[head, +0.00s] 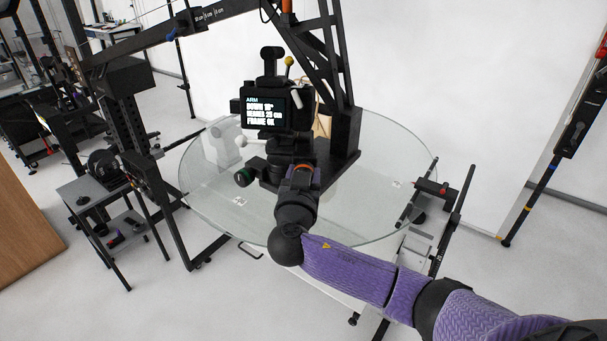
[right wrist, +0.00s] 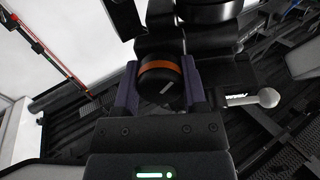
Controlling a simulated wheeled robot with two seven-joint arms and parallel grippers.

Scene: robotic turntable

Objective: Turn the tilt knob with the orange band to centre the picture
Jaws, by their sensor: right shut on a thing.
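The tilt knob (right wrist: 160,82) is black with an orange band and a pale line on its face. It sits between the two purple fingers of my right gripper (right wrist: 161,90) in the right wrist view, and the gripper is shut on it. In the head view my right gripper (head: 299,172) reaches the base of the black camera rig, and it mostly hides the knob. A small monitor (head: 265,112) above it shows white text headed "ARM"; the last line seems to read "FRAME OK". My left gripper is not in view.
A round glass turntable (head: 400,205) lies under the rig. A black boom (head: 210,15) crosses above. A grey cart (head: 95,187) stands at the left.

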